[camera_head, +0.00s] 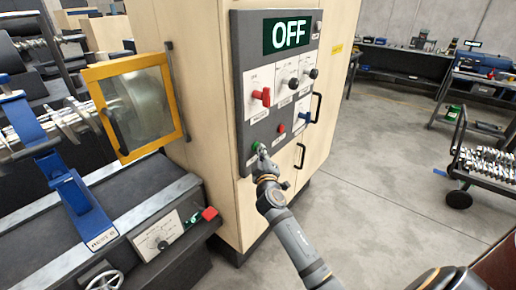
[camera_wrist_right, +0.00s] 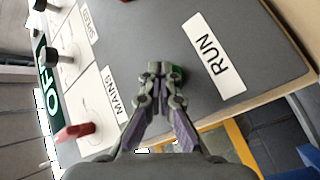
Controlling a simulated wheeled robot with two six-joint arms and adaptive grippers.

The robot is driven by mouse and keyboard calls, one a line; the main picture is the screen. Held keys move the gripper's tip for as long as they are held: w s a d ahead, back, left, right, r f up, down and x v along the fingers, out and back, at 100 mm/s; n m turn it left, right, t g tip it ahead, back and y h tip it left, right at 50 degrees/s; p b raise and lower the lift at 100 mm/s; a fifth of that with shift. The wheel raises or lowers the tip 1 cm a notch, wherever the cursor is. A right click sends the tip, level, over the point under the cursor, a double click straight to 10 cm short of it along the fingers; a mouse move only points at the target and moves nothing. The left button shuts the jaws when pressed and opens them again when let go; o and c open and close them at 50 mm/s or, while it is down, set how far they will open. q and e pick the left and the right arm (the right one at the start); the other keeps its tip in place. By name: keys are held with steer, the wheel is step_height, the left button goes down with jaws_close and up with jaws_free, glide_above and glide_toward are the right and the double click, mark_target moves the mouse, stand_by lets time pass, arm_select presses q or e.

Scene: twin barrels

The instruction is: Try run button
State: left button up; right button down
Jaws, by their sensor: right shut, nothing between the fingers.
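The green run button (camera_head: 255,145) is low on the left of the grey control panel (camera_head: 268,131). In the right wrist view a green edge of the button (camera_wrist_right: 179,72) shows behind my fingertips, beside the white RUN label (camera_wrist_right: 218,56). My right gripper (camera_head: 262,153) is shut and empty, its tips at the button; the wrist view shows the closed tips (camera_wrist_right: 160,68) over it. I cannot tell whether they touch it or press it. The display (camera_head: 289,33) at the panel's top reads OFF. My left gripper is not in view.
A black door handle (camera_head: 316,107) sticks out to the right. A yellow-framed guard (camera_head: 183,104) stands left. Floor (camera_head: 365,180) right of the cabinet is open.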

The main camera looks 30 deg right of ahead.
steer(key=shift+s, duration=0.1)
steer(key=shift+s+d, duration=0.3)
steer(key=shift+s, duration=0.45)
steer(key=s, duration=0.1)
steer(key=s+d, duration=0.1)
steer(key=s, duration=0.1)
steer(key=s+d, duration=0.1)
steer(key=shift+s, duration=0.3)
steer(key=shift+f, duration=0.1)
stand_by(0.4)
